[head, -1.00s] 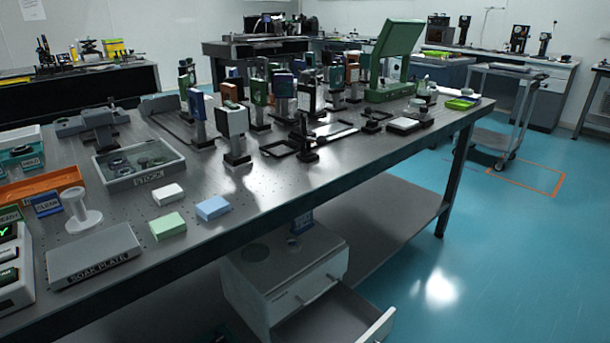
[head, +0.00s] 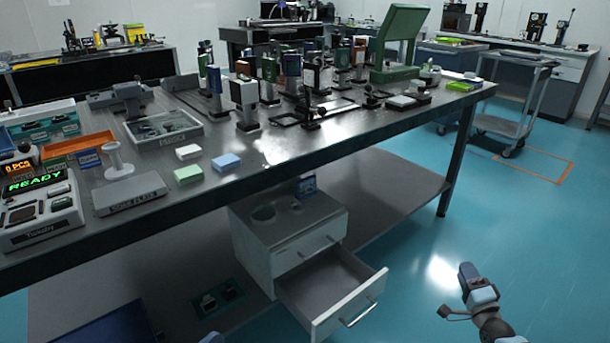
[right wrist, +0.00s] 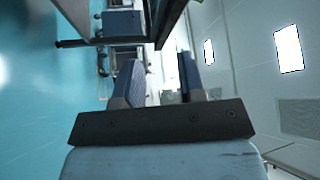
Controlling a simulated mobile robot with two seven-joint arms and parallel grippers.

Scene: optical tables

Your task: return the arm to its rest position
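My right gripper (head: 468,272) shows at the lower right of the head view, above the blue floor and apart from the bench and drawer. In the right wrist view its two dark blue fingers (right wrist: 160,82) stand apart with nothing held between them. The fingertips point away towards a blurred, sideways-tilted view of the room. My left gripper is not in the head view.
The long optical table (head: 300,148) fills the left and middle. Under it, a drawer unit (head: 285,232) has its lower drawer (head: 335,290) pulled out, left of my right gripper. A cart (head: 505,125) stands beyond. The floor around the gripper is clear.

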